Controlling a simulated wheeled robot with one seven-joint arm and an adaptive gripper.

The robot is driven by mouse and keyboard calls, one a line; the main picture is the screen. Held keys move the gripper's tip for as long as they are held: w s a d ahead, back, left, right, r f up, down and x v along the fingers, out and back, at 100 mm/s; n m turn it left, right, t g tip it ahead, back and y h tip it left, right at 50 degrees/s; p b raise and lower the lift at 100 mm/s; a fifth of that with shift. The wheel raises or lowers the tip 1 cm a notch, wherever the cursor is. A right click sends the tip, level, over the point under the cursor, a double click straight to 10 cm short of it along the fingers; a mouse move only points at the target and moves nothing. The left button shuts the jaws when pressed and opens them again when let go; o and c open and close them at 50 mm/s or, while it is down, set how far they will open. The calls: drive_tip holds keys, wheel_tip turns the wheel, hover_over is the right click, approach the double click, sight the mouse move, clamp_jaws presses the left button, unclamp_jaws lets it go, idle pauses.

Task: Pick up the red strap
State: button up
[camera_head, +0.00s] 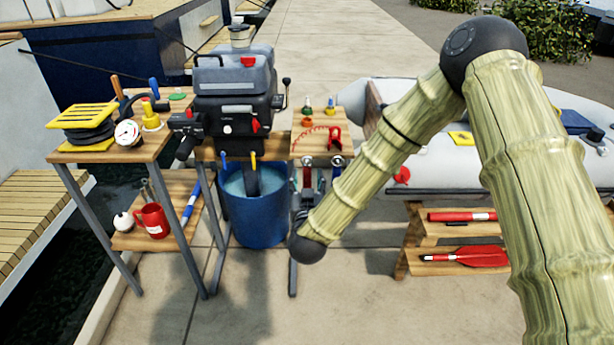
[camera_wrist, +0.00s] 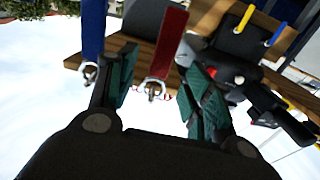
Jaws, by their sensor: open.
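The red strap (camera_wrist: 170,40) hangs with a metal ring at its end in the wrist view. It lies between the two teal-padded fingers of my gripper (camera_wrist: 160,66), apart from both as far as I can see. My gripper is open and empty. A blue strap (camera_wrist: 93,28) with its own ring is beside it, outside the left finger.
The outboard motor (camera_head: 235,110) stands over a blue barrel (camera_head: 257,215) to the left. The wooden bench top (camera_head: 312,157) holds shackles and small fittings. An inflatable boat (camera_head: 440,165) is at right. The paving in front is clear.

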sight(307, 173)
drive_tip(key=shift+w, duration=2.3)
drive_tip(key=shift+c, duration=0.2)
drive_tip(key=c, duration=1.1)
